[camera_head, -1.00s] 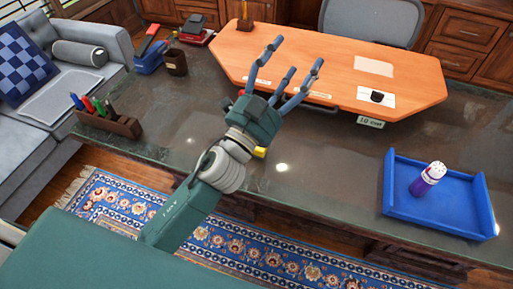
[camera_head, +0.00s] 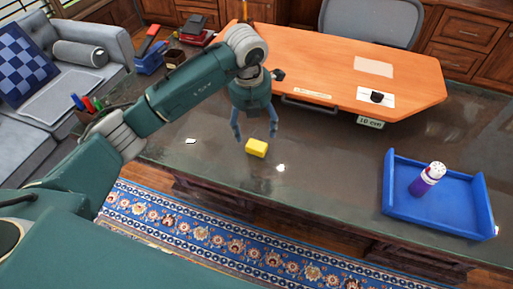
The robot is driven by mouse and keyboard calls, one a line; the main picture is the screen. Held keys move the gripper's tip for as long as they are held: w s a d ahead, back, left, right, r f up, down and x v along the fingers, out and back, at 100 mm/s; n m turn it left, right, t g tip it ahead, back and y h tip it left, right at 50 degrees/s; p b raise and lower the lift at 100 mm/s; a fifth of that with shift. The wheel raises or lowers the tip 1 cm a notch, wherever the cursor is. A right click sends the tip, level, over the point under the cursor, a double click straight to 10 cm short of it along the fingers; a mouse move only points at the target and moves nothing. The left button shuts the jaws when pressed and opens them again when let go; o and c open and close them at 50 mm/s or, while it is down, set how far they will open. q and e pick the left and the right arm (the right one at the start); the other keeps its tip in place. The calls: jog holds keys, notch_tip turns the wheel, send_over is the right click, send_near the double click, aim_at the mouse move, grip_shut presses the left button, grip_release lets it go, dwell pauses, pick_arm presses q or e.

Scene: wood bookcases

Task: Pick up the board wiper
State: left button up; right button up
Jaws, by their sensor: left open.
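A small yellow block (camera_head: 257,148), which looks like the board wiper, lies on the dark desk top (camera_head: 330,165) near its front edge. My left gripper (camera_head: 256,138) points down above the block, with its fingers spread on either side of it. The gripper is open and holds nothing. I cannot tell how high the fingertips are above the desk. My right gripper is not in view.
A blue tray (camera_head: 455,222) with a white-and-purple bottle (camera_head: 428,180) stands on the right. An orange wooden desk board (camera_head: 420,82) lies behind the block. A pen holder (camera_head: 90,112) is partly hidden behind my arm. The desk between block and tray is clear.

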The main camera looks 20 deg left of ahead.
pick_arm(q)
send_over(256, 145)
jog(key=f, duration=0.4)
jog(key=shift+s+f+p, duration=0.25)
jog(key=shift+s+p, duration=0.05)
jog(key=shift+p, duration=0.05)
jog(key=shift+w+f+p, duration=0.15)
jog(key=shift+f+p, duration=0.3)
jog(key=shift+f, duration=0.9)
jog(key=shift+w+f+p, duration=0.15)
jog(key=shift+f+p, duration=0.25)
jog(key=shift+f, duration=0.9)
jog(key=c, duration=1.4)
